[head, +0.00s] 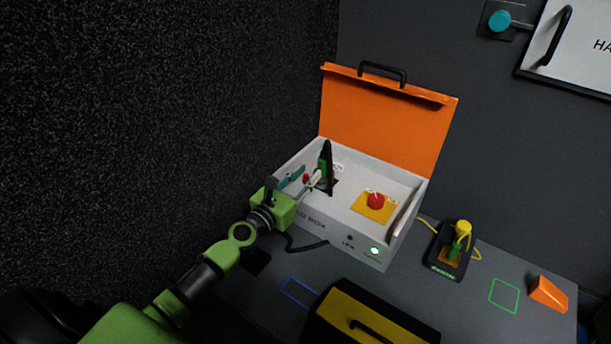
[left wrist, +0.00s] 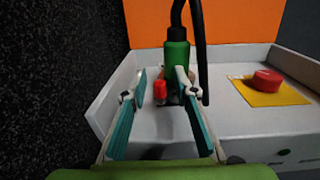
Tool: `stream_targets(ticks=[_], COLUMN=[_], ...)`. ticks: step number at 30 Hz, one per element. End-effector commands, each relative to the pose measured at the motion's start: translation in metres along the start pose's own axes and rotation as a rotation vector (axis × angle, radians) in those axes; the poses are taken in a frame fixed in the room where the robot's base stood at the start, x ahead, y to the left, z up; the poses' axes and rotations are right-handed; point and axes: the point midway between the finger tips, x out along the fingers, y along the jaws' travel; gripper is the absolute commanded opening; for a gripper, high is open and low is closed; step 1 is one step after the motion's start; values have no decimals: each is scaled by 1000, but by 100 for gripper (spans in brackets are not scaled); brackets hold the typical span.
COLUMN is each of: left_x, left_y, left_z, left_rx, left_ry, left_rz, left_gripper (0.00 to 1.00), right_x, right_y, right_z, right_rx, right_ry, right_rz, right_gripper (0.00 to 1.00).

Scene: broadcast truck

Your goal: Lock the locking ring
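A green connector (head: 323,168) with a black cable stands upright in the open white box (head: 345,228); it also shows in the left wrist view (left wrist: 177,56). A small red part (left wrist: 159,91) sits beside its lower end. I cannot tell which part is the locking ring; the connector's base is partly hidden by a finger. My left gripper (head: 305,178) reaches into the box from the left. In the left wrist view its teal-padded fingers (left wrist: 160,76) are apart, with the red part between them and the connector just beyond. My right gripper is not in view.
The box's orange lid (head: 385,118) stands open behind. A red button (head: 375,201) on a yellow plate is to the right inside. A black socket unit (head: 449,251) with a yellow cable, an orange block (head: 548,294) and a yellow-black case (head: 365,325) are on the table.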

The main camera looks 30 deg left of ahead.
Motion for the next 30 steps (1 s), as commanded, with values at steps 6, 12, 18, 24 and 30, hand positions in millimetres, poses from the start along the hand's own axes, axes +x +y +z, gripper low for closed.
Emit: stream_targets(ticks=[6,12,18,24,30], left_x=[0,0,4,8,9], left_y=[0,1,7,11,12], left_z=[0,-1,-6,-6,-2], left_rx=[0,0,3,2,0], left_ry=[0,0,-3,1,2], left_rz=[0,-3,-80,-199,-267], left_gripper=[0,0,0,0,0], right_x=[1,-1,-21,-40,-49], right_y=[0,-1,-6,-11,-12], right_z=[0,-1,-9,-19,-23], right_rx=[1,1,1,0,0], right_ry=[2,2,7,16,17], right_rz=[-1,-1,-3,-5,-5], right_gripper=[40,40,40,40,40])
